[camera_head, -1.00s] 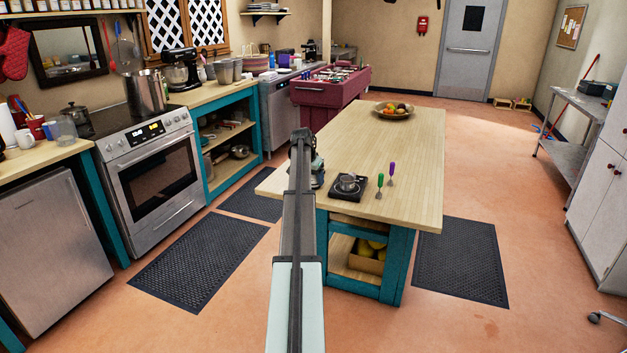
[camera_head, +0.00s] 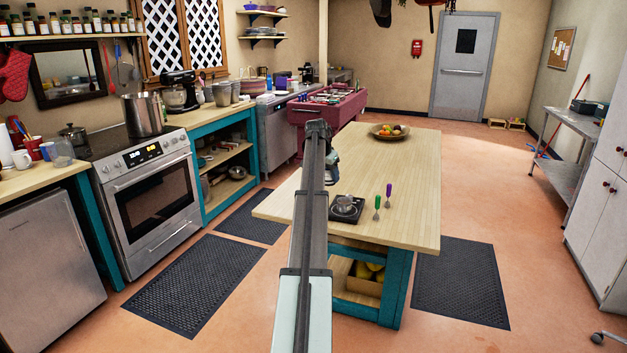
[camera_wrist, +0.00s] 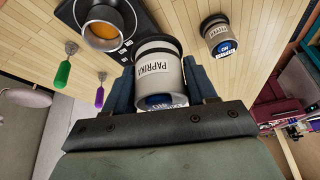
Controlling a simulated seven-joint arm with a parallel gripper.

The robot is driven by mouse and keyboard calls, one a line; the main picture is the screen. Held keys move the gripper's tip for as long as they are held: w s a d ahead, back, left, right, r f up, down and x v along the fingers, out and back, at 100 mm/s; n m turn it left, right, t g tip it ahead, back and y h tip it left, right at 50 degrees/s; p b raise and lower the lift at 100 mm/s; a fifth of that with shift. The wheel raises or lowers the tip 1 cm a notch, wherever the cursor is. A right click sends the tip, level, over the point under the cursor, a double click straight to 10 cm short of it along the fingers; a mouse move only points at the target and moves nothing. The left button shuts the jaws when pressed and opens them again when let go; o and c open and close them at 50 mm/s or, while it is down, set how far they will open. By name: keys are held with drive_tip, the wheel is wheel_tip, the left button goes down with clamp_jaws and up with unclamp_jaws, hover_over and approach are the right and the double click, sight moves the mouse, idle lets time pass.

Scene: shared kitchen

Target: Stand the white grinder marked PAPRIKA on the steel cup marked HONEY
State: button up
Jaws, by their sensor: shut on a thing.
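In the wrist view my gripper (camera_wrist: 158,74) is shut on the white grinder marked PAPRIKA (camera_wrist: 153,68). One blue finger is on each side of the grinder, and its label faces the camera. The steel cup (camera_wrist: 86,38) stands just beyond it, upper left, with an amber inside; no HONEY marking is readable. The cup stands on a black scale (camera_wrist: 136,17). In the head view the cup (camera_head: 346,201) and scale (camera_head: 347,214) are near the table's front end.
A second white labelled container (camera_wrist: 217,38) stands on the wooden table (camera_head: 415,190), right of the held grinder. A green-handled utensil (camera_head: 377,203) and a purple-handled one (camera_head: 388,191) are right of the scale. A fruit bowl (camera_head: 389,133) is at the far end. The table's right part is clear.

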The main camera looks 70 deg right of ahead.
drive_tip(key=s+a+r+n, duration=0.1)
drive_tip(key=s+a, duration=0.1)
drive_tip(key=s, duration=0.5)
drive_tip(key=shift+r, duration=0.4)
drive_tip(key=shift+s+f, duration=0.1)
drive_tip(key=shift+f, duration=0.05)
drive_tip(key=shift+f, duration=2.7)
drive_tip(key=shift+f, duration=0.6)
drive_tip(key=o, duration=1)
drive_tip(key=shift+r, duration=0.1)
